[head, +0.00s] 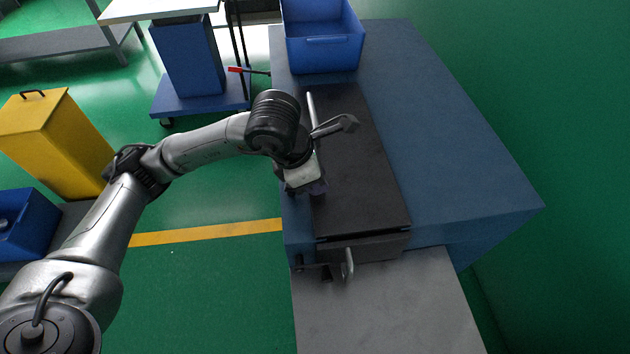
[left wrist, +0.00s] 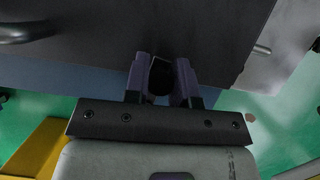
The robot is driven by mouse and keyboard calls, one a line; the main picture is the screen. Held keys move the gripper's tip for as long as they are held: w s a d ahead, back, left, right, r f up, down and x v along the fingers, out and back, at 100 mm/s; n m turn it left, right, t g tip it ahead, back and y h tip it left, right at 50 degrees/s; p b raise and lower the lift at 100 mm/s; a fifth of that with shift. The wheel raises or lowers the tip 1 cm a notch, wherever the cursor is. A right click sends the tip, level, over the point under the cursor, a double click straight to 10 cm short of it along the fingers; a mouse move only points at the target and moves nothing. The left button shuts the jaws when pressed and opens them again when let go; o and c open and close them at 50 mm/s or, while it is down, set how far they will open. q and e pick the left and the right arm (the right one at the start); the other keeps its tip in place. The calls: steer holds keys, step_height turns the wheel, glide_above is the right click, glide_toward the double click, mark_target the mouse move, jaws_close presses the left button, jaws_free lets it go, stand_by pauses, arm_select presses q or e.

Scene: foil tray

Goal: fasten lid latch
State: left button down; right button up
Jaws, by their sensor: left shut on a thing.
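A long black box with a flat black lid (head: 362,165) lies on the blue table. The lid looks closed or nearly so; a thin dark line runs along its near end. My left gripper (head: 314,190) is at the box's left edge. In the left wrist view my left gripper (left wrist: 162,80) has its two purple-grey fingers shut on a small dark rounded piece (left wrist: 160,77) beside the black surface, possibly the latch knob. My own wrist hides this piece in the head view. A grey bent handle (head: 348,264) sticks out at the box's near end. My right gripper is not in view.
A blue bin (head: 322,54) stands behind the box. The blue table (head: 450,150) is clear to the right. A grey surface (head: 390,305) lies in front. A yellow bin (head: 55,140) and a blue cart (head: 200,95) stand left.

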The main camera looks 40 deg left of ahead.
arm_select(q)
steer(key=shift+w+a+n+y, duration=0.25)
steer(key=shift+n+y, duration=0.05)
steer(key=shift+n, duration=0.6)
steer(key=c, duration=1.1)
jaws_free()
steer(key=shift+o, duration=0.2)
steer(key=p+v, duration=0.3)
steer(key=v, duration=1)
steer(key=shift+s+r+p, duration=0.3)
